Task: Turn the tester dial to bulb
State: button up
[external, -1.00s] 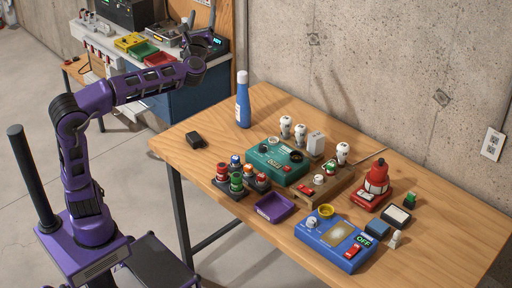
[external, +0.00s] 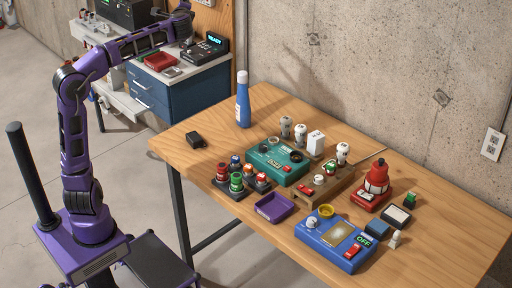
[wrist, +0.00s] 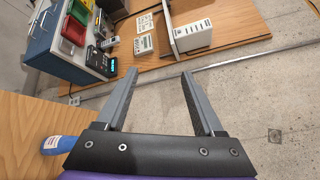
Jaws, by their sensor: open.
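A blue tester-like box (external: 322,238) sits at the table's front right. It has a small whitish dial (external: 312,222), a yellow ring, a beige window, a red switch and a display reading OFF. The dial's setting is too small to read. A teal box (external: 292,176) with round fittings, a small display and a red button stands further back; I cannot tell for certain which box is the tester. My gripper is high above the back-left bench, far from both boxes. In the wrist view my gripper (wrist: 158,74) is open, with nothing between its fingers.
A blue bottle (external: 243,100), black block (external: 195,139), purple tray (external: 285,206), several coloured jars, white bulbs and a red lantern-like device (external: 374,183) share the wooden table (external: 195,170). The back bench holds bins and a device reading READY (external: 212,44). The table's front-left area is clear.

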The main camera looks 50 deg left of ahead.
notch_tip(320, 180, down, 5)
jog(key=w+a+n+g+h, duration=0.2)
jog(key=n, duration=0.1)
jog(key=n+g+h+p, duration=0.4)
jog(key=n+g+h, duration=0.3)
jog(key=n, duration=1.4)
send_near(263, 146)
jog(key=shift+t+h, duration=0.4)
jog(key=shift+t, duration=0.1)
jog(key=x, duration=0.2)
jog(key=b+x, duration=0.1)
jog(key=x, duration=0.5)
jog(key=shift+s+a+f, duration=0.15)
jog(key=shift+s+a, duration=0.15)
jog(key=shift+a, duration=0.2)
grip_shut()
